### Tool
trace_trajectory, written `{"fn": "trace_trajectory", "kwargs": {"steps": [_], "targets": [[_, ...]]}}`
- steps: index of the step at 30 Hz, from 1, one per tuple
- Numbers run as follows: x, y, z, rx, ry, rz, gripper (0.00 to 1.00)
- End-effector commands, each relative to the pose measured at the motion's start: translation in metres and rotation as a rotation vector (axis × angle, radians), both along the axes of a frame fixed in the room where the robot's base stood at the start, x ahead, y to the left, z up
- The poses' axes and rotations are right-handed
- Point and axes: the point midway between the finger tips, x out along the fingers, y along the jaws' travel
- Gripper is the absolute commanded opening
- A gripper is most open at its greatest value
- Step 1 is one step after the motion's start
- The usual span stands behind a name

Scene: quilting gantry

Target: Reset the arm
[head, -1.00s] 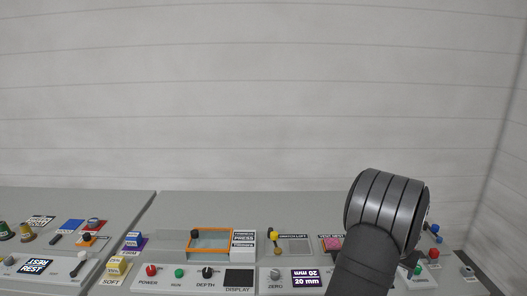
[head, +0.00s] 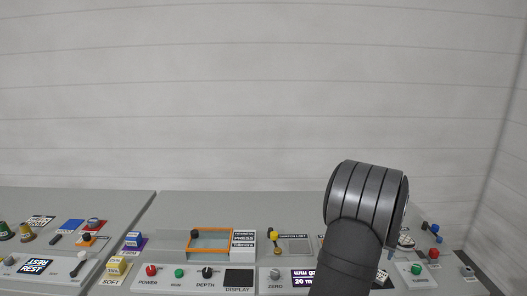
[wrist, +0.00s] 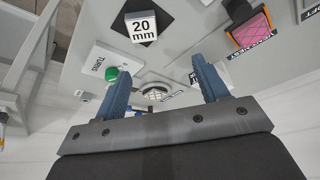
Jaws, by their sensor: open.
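My arm stands at the right of the head view as a dark, ribbed link, and it hides my gripper there. In the wrist view my gripper (wrist: 160,70) shows two blue fingers spread apart with nothing between them. It hangs over the grey bench with the fingertips apart from the things below. A green button (wrist: 112,74) on a white panel is just left of the left finger. A white block marked 20 mm (wrist: 141,28) lies on a dark square beyond the fingers. A round caged part (wrist: 155,92) shows between the fingers.
A pink pad in an orange frame (wrist: 249,30) lies at the upper right of the wrist view. In the head view, an orange-framed press (head: 209,241) and a control panel with a red button (head: 151,270) stand left of my arm. The space above the bench is clear.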

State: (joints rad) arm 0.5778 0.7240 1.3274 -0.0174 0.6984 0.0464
Motion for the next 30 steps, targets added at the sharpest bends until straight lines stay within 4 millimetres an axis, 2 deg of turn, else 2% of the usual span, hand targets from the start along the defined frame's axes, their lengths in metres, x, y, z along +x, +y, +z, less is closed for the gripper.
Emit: {"fn": "trace_trajectory", "kwargs": {"steps": [9,26,30], "targets": [[0.044,0.050,0.001,-0.002,0.000,0.085,0.67],[0.105,0.143,0.002,-0.003,0.001,0.224,0.67],[0.119,0.159,-0.012,-0.001,0.003,0.223,0.67]]}}
